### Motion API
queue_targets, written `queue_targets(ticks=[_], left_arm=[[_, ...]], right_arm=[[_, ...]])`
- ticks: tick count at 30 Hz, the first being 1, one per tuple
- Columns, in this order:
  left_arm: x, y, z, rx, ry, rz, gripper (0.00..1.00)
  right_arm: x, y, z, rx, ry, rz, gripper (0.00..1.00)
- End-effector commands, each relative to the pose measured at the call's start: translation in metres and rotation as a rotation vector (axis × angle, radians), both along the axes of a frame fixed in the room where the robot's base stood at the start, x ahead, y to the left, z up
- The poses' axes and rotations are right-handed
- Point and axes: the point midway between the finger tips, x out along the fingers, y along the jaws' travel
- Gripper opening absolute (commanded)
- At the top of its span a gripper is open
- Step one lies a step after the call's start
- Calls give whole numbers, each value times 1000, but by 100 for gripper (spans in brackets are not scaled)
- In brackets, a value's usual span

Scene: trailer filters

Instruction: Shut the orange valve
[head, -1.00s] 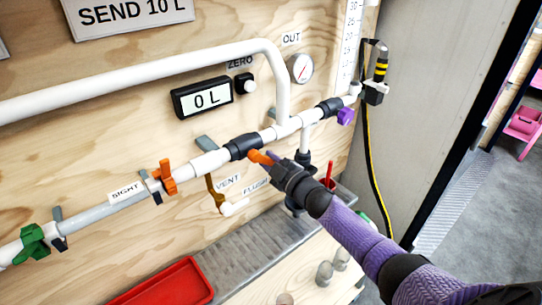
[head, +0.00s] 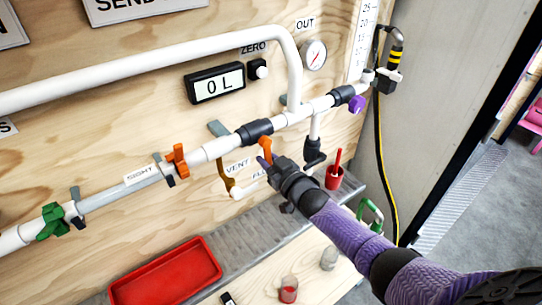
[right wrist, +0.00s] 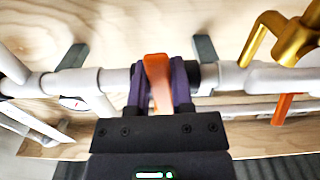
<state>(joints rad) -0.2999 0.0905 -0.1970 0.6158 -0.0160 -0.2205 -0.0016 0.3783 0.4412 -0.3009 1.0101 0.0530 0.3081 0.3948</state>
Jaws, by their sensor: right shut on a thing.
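The orange valve's handle (head: 265,147) is on the white pipe (head: 285,120), by a black fitting (head: 254,132). My right gripper (head: 265,162) reaches it from the lower right. In the right wrist view the orange handle (right wrist: 157,78) stands between the two purple fingers of my right gripper (right wrist: 160,85), which are shut on it. The handle points across the pipe. The valve's body is partly hidden by the fingers. My left gripper is not in view.
Another orange handle (head: 178,161) and a green one (head: 50,222) are on the pipe at left. A purple knob (head: 356,104) is at right. A yellow-brown vent lever (head: 222,175) hangs close to my gripper. A red tray (head: 125,292) lies below. The display (head: 214,84) reads 0 L.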

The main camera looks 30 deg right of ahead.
Motion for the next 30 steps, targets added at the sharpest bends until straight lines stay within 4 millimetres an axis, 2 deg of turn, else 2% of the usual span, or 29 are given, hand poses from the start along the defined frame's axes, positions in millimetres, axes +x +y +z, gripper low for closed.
queue_targets(ticks=[8,22,23,24,27,30], left_arm=[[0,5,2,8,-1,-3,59],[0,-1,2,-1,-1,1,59],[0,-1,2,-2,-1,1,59],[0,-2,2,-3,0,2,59],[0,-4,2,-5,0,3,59],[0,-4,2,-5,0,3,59]], right_arm=[[-1,4,-1,66,13,0,0],[-1,5,-1,79,14,1,0],[-1,5,-1,79,14,1,32],[-1,5,-1,79,14,1,40],[-1,4,-1,78,13,0,62],[-1,4,-1,77,12,0,63]])
